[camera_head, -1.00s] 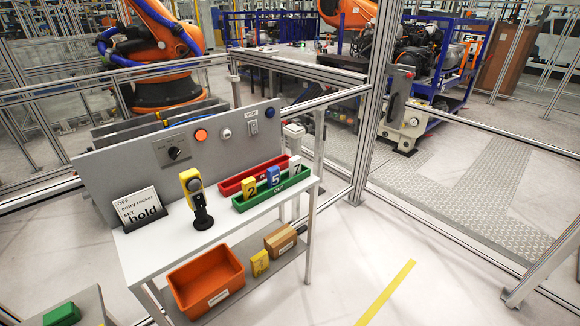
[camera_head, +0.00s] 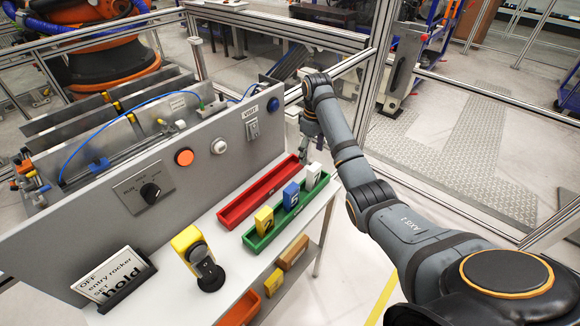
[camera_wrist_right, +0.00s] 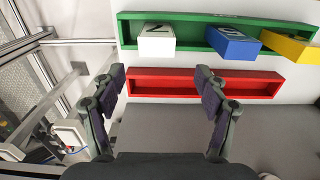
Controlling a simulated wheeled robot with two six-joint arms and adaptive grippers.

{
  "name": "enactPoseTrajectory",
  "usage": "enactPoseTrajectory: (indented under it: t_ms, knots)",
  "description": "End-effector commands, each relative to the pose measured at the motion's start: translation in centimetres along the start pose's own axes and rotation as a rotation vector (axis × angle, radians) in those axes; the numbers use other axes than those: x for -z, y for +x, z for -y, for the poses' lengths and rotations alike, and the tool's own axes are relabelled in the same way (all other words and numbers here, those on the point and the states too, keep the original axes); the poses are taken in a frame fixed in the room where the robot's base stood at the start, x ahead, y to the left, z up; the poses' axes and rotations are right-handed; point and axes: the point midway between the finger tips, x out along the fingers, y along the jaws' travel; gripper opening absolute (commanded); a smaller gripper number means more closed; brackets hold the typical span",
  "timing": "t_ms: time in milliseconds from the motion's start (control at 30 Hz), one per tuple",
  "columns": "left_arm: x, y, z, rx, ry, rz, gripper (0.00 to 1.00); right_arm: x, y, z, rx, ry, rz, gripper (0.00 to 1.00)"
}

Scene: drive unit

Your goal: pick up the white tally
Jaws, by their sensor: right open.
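The white tally (camera_head: 313,175) stands in the green tray (camera_head: 262,244), at its far right end in the head view. In the right wrist view the white tally (camera_wrist_right: 157,40) shows a dark digit on top, at the left end of the green tray (camera_wrist_right: 190,18). A blue tally (camera_head: 291,195) and a yellow tally (camera_head: 264,220) share that tray. My right gripper (camera_wrist_right: 160,78) is open and empty, with the white tally beyond its fingertips and apart from them. In the head view the right gripper (camera_head: 308,143) is partly hidden by its arm. My left gripper is out of view.
The empty red tray (camera_head: 250,197) lies beside the green one; it crosses between my fingers in the wrist view. The grey switch panel (camera_head: 120,205) rises behind. A yellow device (camera_head: 190,245) and a sign (camera_head: 113,275) stand left on the white table.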

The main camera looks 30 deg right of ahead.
Motion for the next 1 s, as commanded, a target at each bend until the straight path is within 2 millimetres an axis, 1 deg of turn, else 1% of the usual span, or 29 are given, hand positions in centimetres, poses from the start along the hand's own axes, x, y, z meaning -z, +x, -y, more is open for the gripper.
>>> enactPoseTrajectory:
  t_ms: [67, 133, 300, 367, 467, 567, 633, 700, 767, 833, 900, 1000]
  knots:
    - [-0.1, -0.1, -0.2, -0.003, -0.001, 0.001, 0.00, -0.1, 0.1, 0.0, 0.001, 0.000, 0.003, 0.74]
    - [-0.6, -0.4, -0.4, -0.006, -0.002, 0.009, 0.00, -0.1, 0.7, 0.0, 0.002, 0.000, 0.005, 0.74]
    - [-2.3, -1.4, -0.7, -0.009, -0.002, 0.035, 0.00, -0.1, 3.7, 0.0, 0.003, 0.001, 0.005, 0.74]
    - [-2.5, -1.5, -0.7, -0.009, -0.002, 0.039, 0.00, -0.1, 4.5, 0.0, 0.002, 0.001, 0.004, 0.74]
    - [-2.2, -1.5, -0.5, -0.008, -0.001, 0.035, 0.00, -0.1, 5.3, 0.0, 0.001, 0.001, 0.003, 0.74]
    - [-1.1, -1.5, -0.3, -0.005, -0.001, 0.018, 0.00, -0.1, 5.5, -0.1, 0.001, 0.001, 0.002, 0.74]
    - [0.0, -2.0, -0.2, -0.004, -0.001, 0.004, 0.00, -0.1, 6.0, -0.1, 0.003, 0.002, 0.005, 0.74]
    - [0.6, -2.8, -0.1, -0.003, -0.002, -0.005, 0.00, -0.1, 7.0, -0.3, 0.004, 0.003, 0.006, 0.74]
    - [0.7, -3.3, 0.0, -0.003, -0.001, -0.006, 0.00, 0.0, 8.1, -0.5, 0.004, 0.003, 0.007, 0.74]
    - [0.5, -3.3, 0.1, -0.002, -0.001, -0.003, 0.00, 0.0, 9.4, -0.5, 0.002, 0.001, 0.004, 0.74]
    - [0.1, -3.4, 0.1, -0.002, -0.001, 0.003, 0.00, 0.1, 10.2, -0.6, 0.001, 0.001, 0.003, 0.74]
    - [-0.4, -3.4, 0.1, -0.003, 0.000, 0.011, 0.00, 0.0, 10.7, -0.6, 0.001, 0.001, 0.003, 0.74]
